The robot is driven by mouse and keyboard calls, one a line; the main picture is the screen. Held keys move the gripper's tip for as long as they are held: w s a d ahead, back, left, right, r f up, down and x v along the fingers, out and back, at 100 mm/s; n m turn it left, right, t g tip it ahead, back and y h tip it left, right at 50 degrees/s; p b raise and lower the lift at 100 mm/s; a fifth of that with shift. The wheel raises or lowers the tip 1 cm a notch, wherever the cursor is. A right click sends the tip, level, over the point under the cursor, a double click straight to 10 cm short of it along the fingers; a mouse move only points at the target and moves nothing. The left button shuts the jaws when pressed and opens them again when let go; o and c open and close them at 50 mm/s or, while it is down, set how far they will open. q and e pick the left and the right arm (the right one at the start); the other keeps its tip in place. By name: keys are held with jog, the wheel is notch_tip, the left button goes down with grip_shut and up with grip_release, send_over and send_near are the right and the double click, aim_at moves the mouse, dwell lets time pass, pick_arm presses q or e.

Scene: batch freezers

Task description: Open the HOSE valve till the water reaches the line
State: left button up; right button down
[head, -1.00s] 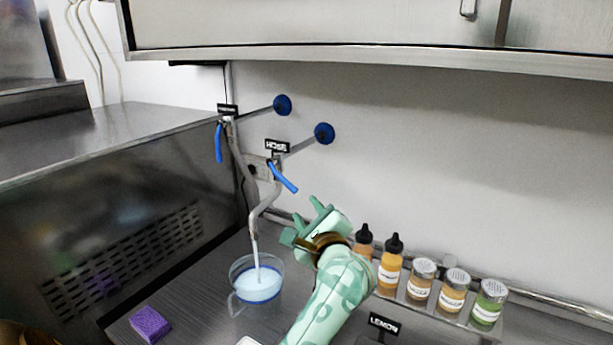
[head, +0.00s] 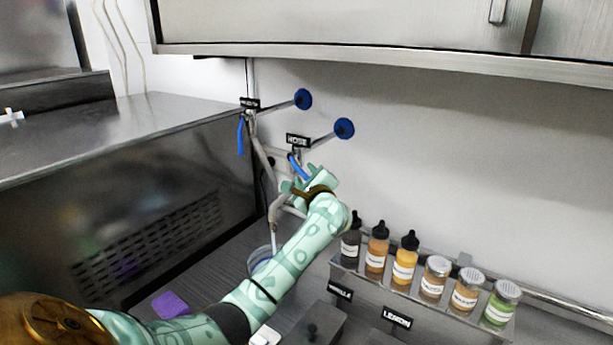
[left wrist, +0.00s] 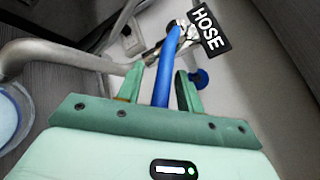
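The HOSE valve has a blue lever (head: 299,168) below a black HOSE label (head: 298,140). The lever slants down and right, and also shows in the left wrist view (left wrist: 167,75). My left gripper (left wrist: 162,88) is open around it, one finger on each side with gaps visible; it also shows in the head view (head: 308,180). A thin stream runs from the grey spout (head: 274,215) into a clear cup (head: 250,262). My arm hides much of the cup, so the water level against its blue line cannot be read. My right gripper is not in view.
A second valve with a hanging blue lever (head: 241,135) is left of the HOSE valve. A rack (head: 425,303) of several bottles and shakers stands to the right. A purple sponge (head: 170,304) lies left of my arm. A steel cabinet (head: 400,50) overhangs above.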

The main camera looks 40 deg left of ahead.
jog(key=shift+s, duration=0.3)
pick_arm(q)
grip_shut()
jog(key=shift+r, duration=0.1)
jog(key=shift+w+d+r+n+g+h+p, duration=0.1)
jog(key=shift+d+r+n+g+h+p, duration=0.2)
jog(key=shift+r+n+h, duration=0.35)
jog(key=shift+s+d+r+n+g+h+p, duration=0.1)
jog(key=shift+r+n+g+h+p, duration=0.25)
jog(key=shift+h, duration=0.4)
jog(key=shift+w+d+r+n+g+h+p, duration=0.15)
jog(key=shift+r+n+h+p, duration=0.2)
jog(key=shift+r+n+h, duration=0.25)
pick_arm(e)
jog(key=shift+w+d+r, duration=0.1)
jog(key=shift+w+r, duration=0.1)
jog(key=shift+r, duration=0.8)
pick_arm(q)
grip_release()
